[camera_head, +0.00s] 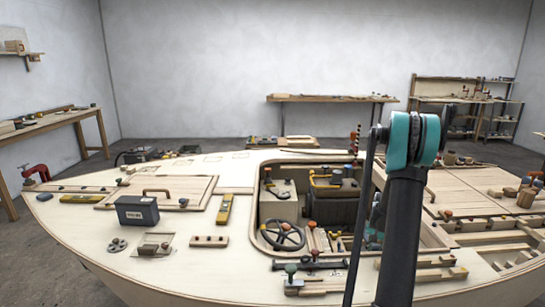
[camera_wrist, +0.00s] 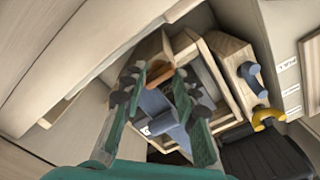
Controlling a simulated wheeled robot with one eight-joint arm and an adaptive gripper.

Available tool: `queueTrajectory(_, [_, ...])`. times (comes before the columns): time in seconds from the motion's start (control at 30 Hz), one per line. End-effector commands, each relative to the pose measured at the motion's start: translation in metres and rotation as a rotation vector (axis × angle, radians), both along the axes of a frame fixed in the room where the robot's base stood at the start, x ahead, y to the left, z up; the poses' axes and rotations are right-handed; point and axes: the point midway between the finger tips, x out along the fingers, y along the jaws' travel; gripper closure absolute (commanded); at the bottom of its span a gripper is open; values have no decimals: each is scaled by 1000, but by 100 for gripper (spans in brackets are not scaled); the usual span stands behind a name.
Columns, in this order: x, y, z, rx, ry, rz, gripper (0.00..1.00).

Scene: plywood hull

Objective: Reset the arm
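My arm rises in front of the hull in the head view, with a teal joint near its top, and reaches down by the right side of the cockpit opening. My gripper (camera_wrist: 162,75) shows in the wrist view with its two teal and grey fingers spread apart. Between and beyond the fingers I see an orange piece (camera_wrist: 159,77) and a blue-grey object (camera_wrist: 158,108). No contact with either is clear. In the head view my arm largely hides the gripper.
The plywood hull (camera_head: 85,225) carries a dark box (camera_head: 137,210), yellow levels (camera_head: 225,209) and small parts. A steering wheel (camera_head: 283,235) and a black seat (camera_wrist: 265,158) are in the cockpit. Wooden walls surround the gripper closely. Benches stand along the room walls.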

Motion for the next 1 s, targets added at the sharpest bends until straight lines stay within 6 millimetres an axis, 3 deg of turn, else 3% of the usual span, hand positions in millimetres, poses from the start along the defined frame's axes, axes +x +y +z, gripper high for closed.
queueTrajectory(0.37, [0, 0, 0, 0, 0, 344, 71])
queueTrajectory(0.7, [0, 0, 63, 0, 0, 333, 71])
queueTrajectory(1.0, [0, 0, 90, 0, 0, 332, 71])
